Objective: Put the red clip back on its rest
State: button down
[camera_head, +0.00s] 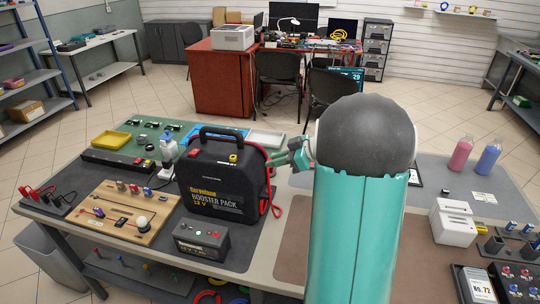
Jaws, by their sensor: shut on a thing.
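The black booster pack (222,175) stands upright on the dark mat of the near table, with its carry handle on top. A red cable (276,208) loops down along its right side. My gripper (273,158) is at the upper right side of the pack, shut on the red clip, which is small and mostly hidden by the fingers. The clip's rest cannot be made out clearly; it may be on the pack's side behind my gripper. My teal arm with its dark rounded joint covers the area right of the pack.
A small dark battery box (201,241) stands in front of the pack. A wooden board (124,212) with parts lies to the left, and a yellow tray (109,140) behind. Pink (461,154) and blue (487,157) bottles and a white block (453,222) stand on the right.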

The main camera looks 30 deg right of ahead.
jog(key=shift+w+f, duration=0.2)
jog(key=shift+w, duration=0.45)
jog(key=shift+s+f, duration=0.15)
jog(key=shift+f, duration=2.5)
jog(key=shift+f, duration=0.85)
jog(key=c, duration=1)
grip_release()
jog(key=shift+c, duration=0.2)
jog(key=s+d+r, duration=0.3)
jog(key=s+r, duration=0.1)
jog(key=r, duration=0.2)
jog(key=shift+d, duration=0.3)
